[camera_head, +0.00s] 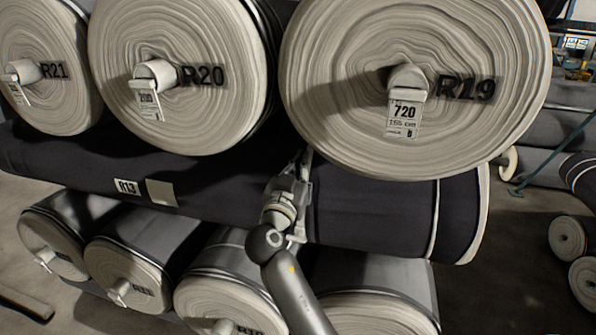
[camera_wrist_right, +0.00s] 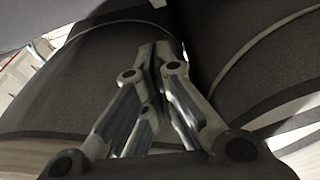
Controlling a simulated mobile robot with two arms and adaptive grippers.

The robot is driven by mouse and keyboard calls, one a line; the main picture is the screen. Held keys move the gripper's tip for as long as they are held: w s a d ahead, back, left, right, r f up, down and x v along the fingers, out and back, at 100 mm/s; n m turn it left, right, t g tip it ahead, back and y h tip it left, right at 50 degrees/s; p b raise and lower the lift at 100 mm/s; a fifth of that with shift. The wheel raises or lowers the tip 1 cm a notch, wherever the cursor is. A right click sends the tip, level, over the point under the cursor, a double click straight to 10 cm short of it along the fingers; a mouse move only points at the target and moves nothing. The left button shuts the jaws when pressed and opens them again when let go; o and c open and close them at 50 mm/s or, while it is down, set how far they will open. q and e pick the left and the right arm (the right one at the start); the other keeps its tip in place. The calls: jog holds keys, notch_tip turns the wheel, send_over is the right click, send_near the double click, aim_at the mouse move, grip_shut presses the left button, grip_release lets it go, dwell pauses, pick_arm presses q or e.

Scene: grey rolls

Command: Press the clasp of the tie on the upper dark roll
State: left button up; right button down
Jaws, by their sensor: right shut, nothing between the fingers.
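A long dark roll (camera_head: 360,215) lies crosswise below the big pale-ended rolls. A thin pale tie (camera_head: 435,220) runs around it near its right end. No clasp can be made out; the part of the dark roll under the R19 roll is hidden. My right gripper (camera_head: 304,160) is in front of the dark roll, just under the R19 roll, to the left of that tie. In the right wrist view its fingers (camera_wrist_right: 158,48) are shut and empty, pointing between dark curved surfaces. I cannot tell whether the tips touch. My left gripper is not in view.
The R19 roll (camera_head: 340,70) and R20 roll (camera_head: 120,85) overhang closely above. Several grey rolls (camera_head: 150,240) lie below. A label R13 (camera_head: 127,187) and a pale patch (camera_head: 161,192) are on the dark roll. Open floor (camera_head: 515,285) shows at the right.

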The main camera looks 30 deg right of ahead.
jog(key=shift+s+a+f+p, duration=0.1)
jog(key=shift+a+f+p, duration=0.15)
jog(key=shift+f, duration=0.8)
jog(key=shift+s+a+f+p, duration=0.1)
jog(key=shift+a+f+p, duration=0.1)
jog(key=shift+f, duration=0.8)
